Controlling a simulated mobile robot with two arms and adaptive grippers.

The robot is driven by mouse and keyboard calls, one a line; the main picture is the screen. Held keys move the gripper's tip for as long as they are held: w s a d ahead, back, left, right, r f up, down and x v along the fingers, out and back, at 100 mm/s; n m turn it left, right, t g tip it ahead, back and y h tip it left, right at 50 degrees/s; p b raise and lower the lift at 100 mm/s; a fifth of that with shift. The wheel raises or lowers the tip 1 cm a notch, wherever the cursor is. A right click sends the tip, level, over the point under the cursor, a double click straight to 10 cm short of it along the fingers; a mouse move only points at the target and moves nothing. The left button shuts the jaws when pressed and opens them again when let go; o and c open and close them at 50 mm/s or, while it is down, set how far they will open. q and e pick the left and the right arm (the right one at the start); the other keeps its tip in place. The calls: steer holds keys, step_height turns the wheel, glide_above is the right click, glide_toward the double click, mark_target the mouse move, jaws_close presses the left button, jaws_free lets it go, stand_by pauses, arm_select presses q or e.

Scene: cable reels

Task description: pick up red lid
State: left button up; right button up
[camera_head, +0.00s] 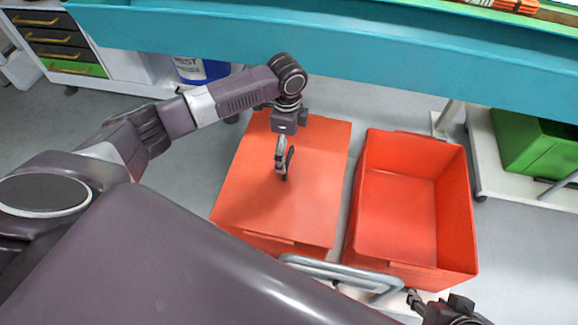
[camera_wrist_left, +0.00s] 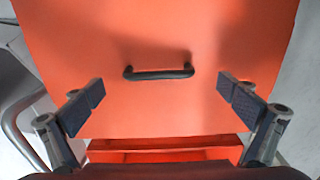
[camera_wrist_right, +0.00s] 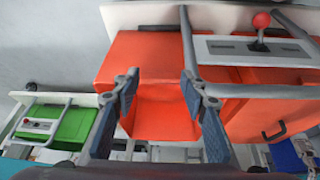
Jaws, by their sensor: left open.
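The red lid (camera_head: 318,175) is a flat orange-red panel lying over a red box (camera_head: 265,243), left of an open red box (camera_head: 455,215). In the left wrist view the lid (camera_wrist_left: 100,40) fills most of the picture, with a black bar handle (camera_wrist_left: 158,73) near its middle. My left gripper (camera_head: 284,170) is above the lid, pointing down. Its fingers (camera_wrist_left: 162,92) are wide apart on either side of the handle, with nothing between them. My right gripper (camera_head: 415,297) is at the lower right, near the open box. Its fingers (camera_wrist_right: 159,76) are apart and empty.
A long teal work surface (camera_head: 330,55) runs across the back. A grey metal rail (camera_head: 340,272) stands in front of the boxes. A green crate (camera_head: 535,150) sits on a white cart at the right. A drawer cabinet (camera_head: 60,45) and a blue-white drum (camera_head: 200,70) are at the back left.

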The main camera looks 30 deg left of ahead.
mark_target(288, 157)
arm_select(q)
steer(key=f+b, duration=0.1)
steer(key=f, duration=0.3)
steer(key=shift+s+d+f+b, duration=0.1)
steer(key=shift+d+f+b, duration=0.1)
steer(key=shift+b, duration=0.15)
steer(key=shift+f, duration=0.1)
arm_select(e)
steer(key=w+a+r+t, duration=0.1)
steer(key=w+r+t, duration=0.1)
steer(key=w, duration=0.3)
steer(key=w+a+r+t+y, duration=0.1)
steer(key=w+a+r+t, duration=0.1)
steer(key=w, duration=0.3)
steer(key=shift+a+r+t, duration=0.15)
steer(key=shift+r+t, duration=0.45)
steer(key=shift+r, duration=0.2)
arm_select(q)
steer(key=c, duration=1.4)
steer(key=shift+c, duration=0.2)
